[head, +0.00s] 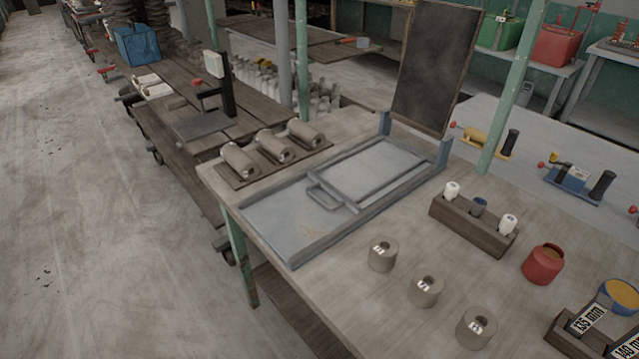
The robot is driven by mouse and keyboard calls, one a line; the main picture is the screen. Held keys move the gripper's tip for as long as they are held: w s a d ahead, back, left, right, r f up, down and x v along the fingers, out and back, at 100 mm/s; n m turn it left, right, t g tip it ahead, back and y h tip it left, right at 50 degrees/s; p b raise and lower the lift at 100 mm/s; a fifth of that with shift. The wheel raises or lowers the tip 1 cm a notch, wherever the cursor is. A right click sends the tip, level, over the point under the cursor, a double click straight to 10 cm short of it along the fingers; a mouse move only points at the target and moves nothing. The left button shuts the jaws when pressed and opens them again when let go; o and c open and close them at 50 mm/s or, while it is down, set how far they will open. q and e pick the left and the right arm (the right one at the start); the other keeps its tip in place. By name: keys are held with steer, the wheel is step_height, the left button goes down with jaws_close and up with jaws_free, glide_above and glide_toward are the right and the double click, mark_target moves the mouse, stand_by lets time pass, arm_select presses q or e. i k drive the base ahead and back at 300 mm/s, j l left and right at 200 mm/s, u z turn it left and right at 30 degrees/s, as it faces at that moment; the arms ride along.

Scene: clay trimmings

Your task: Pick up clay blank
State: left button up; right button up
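Three grey-brown clay cylinders lie on their sides on a dark wooden board (226,178) at the table's left corner: a near one (238,162), a middle one (272,149) and a far one (303,136). Each shows a round hole in its end. Three similar short cylinders stand upright near the front: a left one (383,256), a middle one (426,293) and a right one (477,329). They have holes on top and small white labels. I cannot tell which is meant by the clay blank. Neither of my grippers is in view.
A grey metal tray (285,228) with a handled plate (375,165) fills the table's middle. A dark upright panel (437,65) stands behind it. A wooden block (470,229) holding small bottles, a red jar (543,264) and a green post (514,85) are at right.

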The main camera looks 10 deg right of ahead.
mark_target(278, 149)
steer(key=i+j+z, duration=0.1)
steer(key=z, duration=0.85)
steer(key=i+j+z, duration=0.15)
steer(key=j+z, duration=0.2)
steer(key=j, duration=0.25)
steer(key=j+z, duration=0.3)
steer(key=j, duration=0.25)
steer(key=j+z, duration=0.35)
steer(key=j, duration=0.3)
